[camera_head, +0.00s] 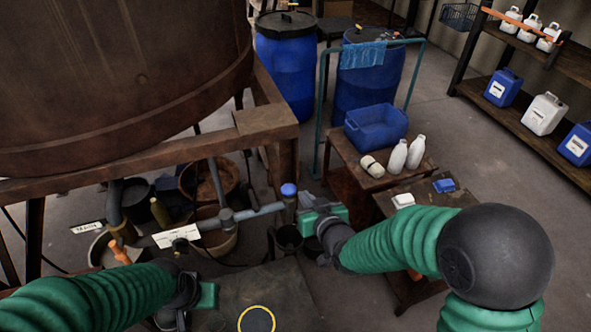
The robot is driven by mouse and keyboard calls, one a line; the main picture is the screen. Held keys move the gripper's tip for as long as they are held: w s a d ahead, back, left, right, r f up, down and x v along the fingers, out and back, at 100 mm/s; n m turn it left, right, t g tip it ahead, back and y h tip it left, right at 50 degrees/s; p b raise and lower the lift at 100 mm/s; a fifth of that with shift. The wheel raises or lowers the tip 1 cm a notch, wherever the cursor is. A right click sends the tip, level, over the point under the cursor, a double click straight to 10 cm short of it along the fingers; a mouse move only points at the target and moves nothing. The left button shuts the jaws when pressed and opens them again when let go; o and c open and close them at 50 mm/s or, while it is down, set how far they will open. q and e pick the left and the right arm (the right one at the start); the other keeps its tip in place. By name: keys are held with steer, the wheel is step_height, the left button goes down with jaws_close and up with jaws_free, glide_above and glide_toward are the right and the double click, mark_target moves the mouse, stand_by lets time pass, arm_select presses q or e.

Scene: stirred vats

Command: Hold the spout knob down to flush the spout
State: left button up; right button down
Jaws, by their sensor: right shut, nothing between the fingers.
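The blue spout knob (289,189) sits on top of an upright fitting at the right end of a grey horizontal pipe (257,212), below the rusty vat. My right gripper (305,206) is shut and empty just to the right of this fitting, slightly lower than the knob's top. I cannot tell whether it touches the fitting. The knob's top is uncovered. My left gripper (184,303) is low at the left, below the pipe and away from the knob; its fingers are too hidden to read.
The rusty vat (110,75) stands on a brown frame (150,158). Buckets (208,180) sit under the pipe. An orange valve handle (120,250) is at the left. A low table with a blue tub (376,127) and white bottles (416,152) stands behind my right arm.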

steer(key=r, duration=0.1)
steer(key=p, duration=0.1)
glide_above(292, 194)
step_height(292, 194, down, 2)
step_height(292, 194, down, 4)
steer(key=shift+w+r+t, duration=0.1)
steer(key=shift+t, duration=0.2)
arm_select(q)
steer(key=shift+d+v, duration=0.25)
steer(key=shift+v, duration=0.8)
arm_select(e)
steer(key=shift+f, duration=0.45)
